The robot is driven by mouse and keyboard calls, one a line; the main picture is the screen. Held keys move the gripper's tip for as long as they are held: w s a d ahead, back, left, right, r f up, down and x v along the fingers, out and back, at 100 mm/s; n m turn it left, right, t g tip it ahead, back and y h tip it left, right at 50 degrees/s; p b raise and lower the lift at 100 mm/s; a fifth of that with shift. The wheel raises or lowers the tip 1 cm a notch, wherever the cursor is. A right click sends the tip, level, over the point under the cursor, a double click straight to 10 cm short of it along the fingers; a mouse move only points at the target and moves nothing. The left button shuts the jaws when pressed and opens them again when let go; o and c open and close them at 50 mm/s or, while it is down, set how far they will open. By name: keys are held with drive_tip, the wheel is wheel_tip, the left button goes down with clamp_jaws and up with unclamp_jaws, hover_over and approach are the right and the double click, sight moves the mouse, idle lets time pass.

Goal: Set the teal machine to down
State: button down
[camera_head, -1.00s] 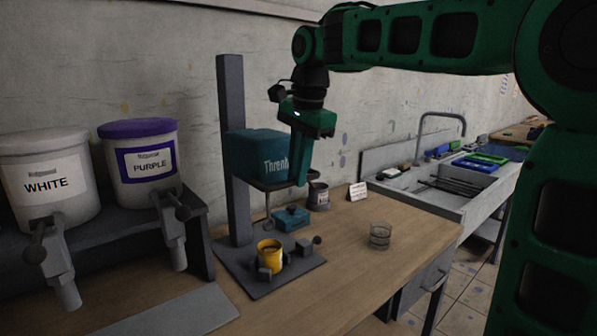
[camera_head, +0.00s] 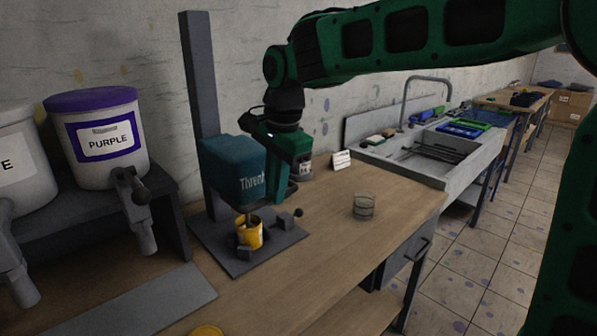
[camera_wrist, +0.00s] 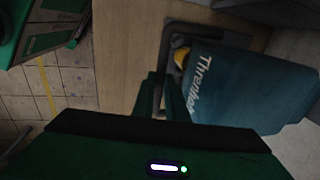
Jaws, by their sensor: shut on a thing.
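The teal machine (camera_head: 232,168) is a block-shaped head on a dark upright post (camera_head: 202,110). It sits low on the post, and its stirrer shaft (camera_head: 248,218) reaches down to the yellow cup (camera_head: 250,234) on the base plate (camera_head: 215,247). My gripper (camera_head: 292,183) is at the head's right side, shut on its dark handle (camera_wrist: 168,62). The fingers partly hide the grip. In the wrist view, the teal head (camera_wrist: 245,85) lies just right of my fingers, with part of the yellow cup (camera_wrist: 181,57) beyond.
A glass (camera_head: 363,206) and a small white card (camera_head: 341,160) stand on the wooden counter (camera_head: 310,235) to the right. A purple-lidded bucket (camera_head: 100,140) is on a shelf at left. A sink (camera_head: 440,150) is behind. The counter front is mostly clear.

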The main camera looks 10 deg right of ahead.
drive_tip(key=shift+a+f, duration=0.1)
drive_tip(key=shift+f, duration=0.05)
drive_tip(key=c, duration=1.8)
unclamp_jaws()
drive_tip(key=shift+w+f, duration=0.15)
drive_tip(key=shift+w, duration=0.05)
drive_tip(key=shift+o, duration=0.2)
drive_tip(key=shift+s, duration=0.1)
drive_tip(key=shift+r, duration=0.2)
wheel_tip(320, 180, up, 10)
drive_tip(key=s+d, duration=0.1)
drive_tip(key=shift+s+r, duration=0.15)
drive_tip(key=shift+s, duration=0.15)
drive_tip(key=shift+d, duration=0.1)
